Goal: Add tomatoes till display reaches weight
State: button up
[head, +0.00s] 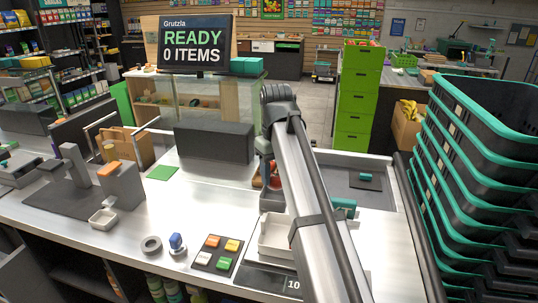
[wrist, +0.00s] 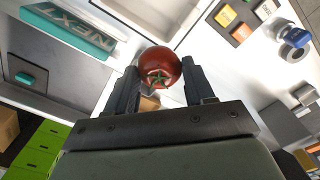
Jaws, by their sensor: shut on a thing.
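My gripper (wrist: 159,74) is shut on a red tomato (wrist: 162,60), which has a green stem star and sits between the two fingers in the wrist view. In the head view my arm crosses the right side of the counter and hides much of the gripper and what lies behind it. Reddish patches (head: 275,181) show beside the arm; I cannot tell which is the held tomato. A shallow white tray (head: 268,251) stands below, partly covered by my arm. A dark display (head: 293,284) in front of it reads 10, perhaps cut off by my arm.
A button pad (head: 217,255), a blue-topped stamp (head: 176,243) and a grey tape ring (head: 151,246) lie left of the tray. A teal NEXT bar (wrist: 70,28) lies on the counter. Stacked baskets (head: 480,180) stand at the right. A screen (head: 194,43) reads READY 0 ITEMS.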

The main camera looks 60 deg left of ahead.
jog(key=shift+s+d+f, duration=0.15)
jog(key=shift+s+d, duration=0.05)
jog(key=shift+d, duration=0.3)
jog(key=shift+s+d+f, duration=0.15)
jog(key=shift+d, duration=0.35)
jog(key=shift+s+d+f, duration=0.15)
jog(key=shift+s+d, duration=0.05)
jog(key=shift+d, duration=0.3)
jog(key=shift+f, duration=0.2)
jog(key=shift+f, duration=1.8)
jog(key=shift+f, duration=1.75)
jog(key=o, duration=0.8)
jog(key=shift+r, duration=3.05)
